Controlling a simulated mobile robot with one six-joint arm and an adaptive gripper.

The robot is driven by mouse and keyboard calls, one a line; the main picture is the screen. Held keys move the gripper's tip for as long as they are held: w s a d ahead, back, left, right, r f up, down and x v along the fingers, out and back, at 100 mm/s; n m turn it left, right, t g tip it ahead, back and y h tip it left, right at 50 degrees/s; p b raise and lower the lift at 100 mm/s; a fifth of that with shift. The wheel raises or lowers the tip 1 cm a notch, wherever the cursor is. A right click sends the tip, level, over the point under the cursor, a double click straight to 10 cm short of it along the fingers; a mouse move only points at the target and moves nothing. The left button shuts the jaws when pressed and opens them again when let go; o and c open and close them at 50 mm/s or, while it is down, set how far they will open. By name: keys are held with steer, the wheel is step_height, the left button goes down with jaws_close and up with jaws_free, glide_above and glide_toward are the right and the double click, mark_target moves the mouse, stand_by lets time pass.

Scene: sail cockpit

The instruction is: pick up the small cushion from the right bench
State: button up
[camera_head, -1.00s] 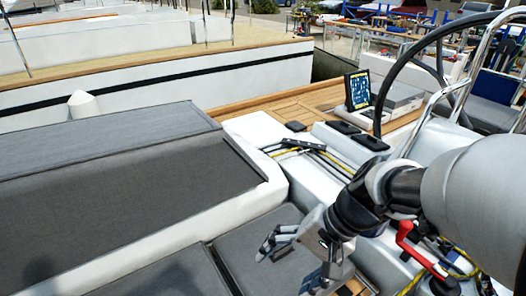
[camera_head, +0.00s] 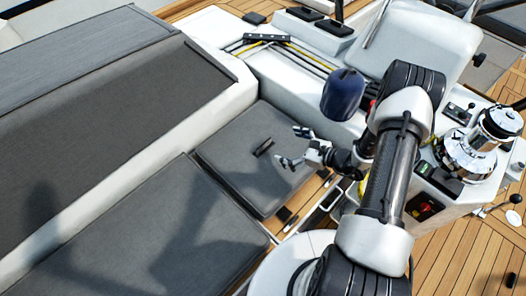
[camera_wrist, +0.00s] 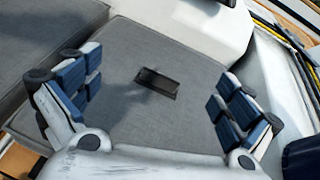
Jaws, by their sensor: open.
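The small grey cushion (camera_head: 235,163) lies flat on the bench, beyond the larger grey cushion. A short dark strap or handle (camera_head: 263,147) sits on its top. My gripper (camera_head: 293,147) is open and empty near the cushion's right side, apart from the strap. In the wrist view the cushion (camera_wrist: 185,122) fills the middle. The dark strap (camera_wrist: 155,83) appears between the two blue-padded fingers of my gripper (camera_wrist: 155,75). I cannot tell the exact height of the fingers above the cushion.
A larger grey cushion (camera_head: 130,235) lies nearer on the bench. A white coaming with a grey backrest pad (camera_head: 110,120) borders it on the left. Lines (camera_head: 285,55) lie beyond. A dark blue rounded object (camera_head: 343,93) and a chrome winch (camera_head: 475,142) stand near my arm.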

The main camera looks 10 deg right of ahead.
mark_target(264, 144)
steer(key=f+m, duration=0.1)
steer(key=f, duration=0.1)
steer(key=d+f+m+h, duration=0.1)
steer(key=f, duration=0.1)
steer(key=s+d+f+m+t, duration=0.1)
steer(key=f, duration=0.1)
steer(key=shift+d+f+h, duration=0.2)
steer(key=shift+f+h, duration=0.15)
steer(key=shift+h, duration=0.05)
steer(key=b+x, duration=0.3)
steer(key=x, duration=0.8)
steer(key=shift+w+a+f+b, duration=0.1)
steer(key=shift+w+b, duration=0.15)
steer(key=shift+b, duration=0.1)
steer(key=b+x, duration=0.2)
steer(key=x, duration=0.2)
steer(key=shift+w+a+f, duration=0.15)
steer(key=shift+a, duration=0.3)
steer(key=shift+w+a, duration=0.15)
steer(key=shift+w, duration=0.15)
steer(key=c, duration=2.2)
